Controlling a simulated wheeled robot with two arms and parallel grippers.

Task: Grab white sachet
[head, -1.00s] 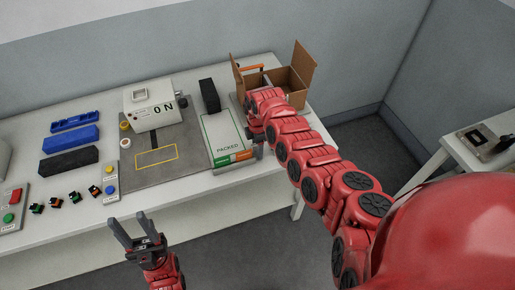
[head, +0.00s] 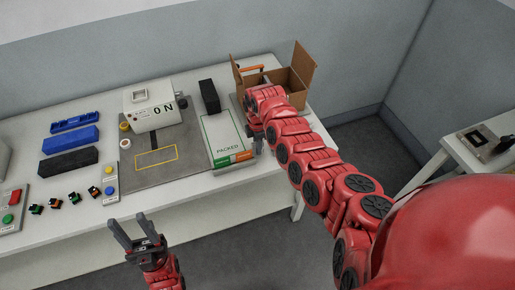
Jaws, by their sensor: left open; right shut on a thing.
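I cannot make out a white sachet in the head view. My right gripper (head: 258,143) is at the right edge of the white PACKED tray (head: 226,140), in front of the cardboard box (head: 298,88). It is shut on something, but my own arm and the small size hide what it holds. My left gripper (head: 136,231) is open and empty, in front of the table's near edge, with its fingers pointing up in the picture.
A white 0 N device (head: 154,107) stands on a grey mat (head: 140,175) with a black block (head: 209,96) to its right. Blue and black bins (head: 70,139), several small connectors (head: 54,204) and button panels (head: 12,205) fill the table's left. Another table (head: 480,150) stands at right.

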